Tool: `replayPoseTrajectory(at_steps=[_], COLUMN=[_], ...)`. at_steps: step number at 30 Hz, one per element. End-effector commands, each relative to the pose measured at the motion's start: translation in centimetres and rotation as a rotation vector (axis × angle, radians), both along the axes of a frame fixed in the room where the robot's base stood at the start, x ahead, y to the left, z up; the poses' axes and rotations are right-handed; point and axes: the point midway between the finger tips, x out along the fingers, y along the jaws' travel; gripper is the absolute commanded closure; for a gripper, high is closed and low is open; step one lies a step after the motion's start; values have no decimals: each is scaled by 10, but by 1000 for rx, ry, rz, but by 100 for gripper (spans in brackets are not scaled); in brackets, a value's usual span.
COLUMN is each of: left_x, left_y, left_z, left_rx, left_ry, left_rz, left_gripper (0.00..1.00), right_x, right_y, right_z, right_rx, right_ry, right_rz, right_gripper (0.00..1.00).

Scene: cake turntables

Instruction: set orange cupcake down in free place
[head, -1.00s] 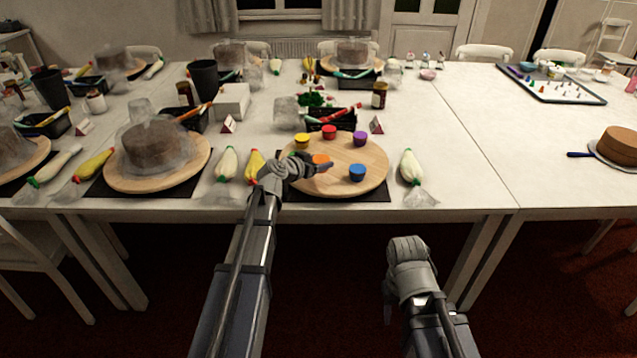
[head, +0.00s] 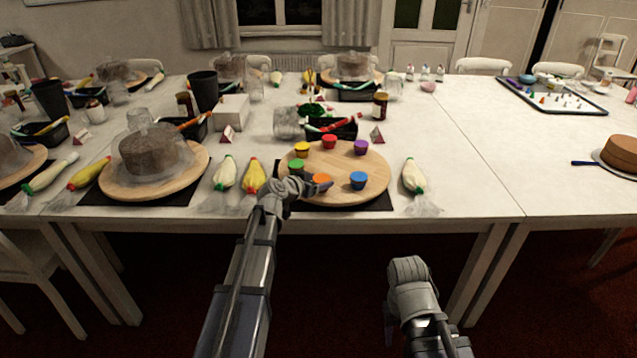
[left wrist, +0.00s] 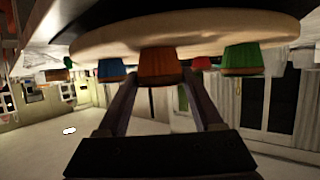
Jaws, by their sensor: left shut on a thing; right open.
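The orange cupcake (head: 321,179) is at the front of the round wooden turntable (head: 345,165). My left gripper (head: 317,187) is shut on it from the front left. In the left wrist view, which is upside down, the orange cupcake (left wrist: 160,68) sits between the two fingers (left wrist: 163,90). Its base is at the turntable's surface; I cannot tell if it touches. The green cupcake (head: 296,165) is to its left and the blue cupcake (head: 358,179) to its right, both apart from it. My right gripper (head: 400,290) is open, in front of the table; its fingertips are hardly visible.
Yellow (head: 302,149), red (head: 329,140) and purple (head: 361,147) cupcakes stand along the turntable's back. Its middle and right side are bare. Piping bags (head: 253,175) lie left of it and another (head: 413,176) right. A black tray (head: 345,130) stands behind.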

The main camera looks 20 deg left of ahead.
Motion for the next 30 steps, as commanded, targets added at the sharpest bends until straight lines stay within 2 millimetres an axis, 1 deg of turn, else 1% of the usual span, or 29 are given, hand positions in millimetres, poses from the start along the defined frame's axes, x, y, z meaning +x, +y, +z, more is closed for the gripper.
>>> replayPoseTrajectory(at_steps=[1, 6, 9, 15, 18, 20, 23, 30], left_x=[0, 0, 0, 0, 0, -7, -24, -69], left_y=[0, 0, 0, 0, 0, 2, 6, 21], left_z=[-2, -1, -1, -1, 4, 7, 15, 35], left_rx=[0, 0, 0, 0, 0, 0, -1, 0], left_ry=[0, 0, 0, 0, 0, 0, 0, 0], left_rz=[0, 0, 0, 0, 0, 1, 1, 3], left_gripper=[30, 11, 2, 2, 2, 2, 2, 2], right_x=[0, 0, 0, 0, 0, 0, 0, 0], right_y=[0, 0, 0, 0, 0, 0, 0, 0], right_z=[-2, -1, -1, -1, 4, 7, 15, 35], right_rx=[0, 0, 0, 0, 0, 0, 0, 0], right_ry=[0, 0, 0, 0, 0, 0, 0, 0], right_rz=[0, 0, 0, 0, 0, 0, 0, 0], right_gripper=[50, 50, 50, 50, 50, 50, 50, 50])
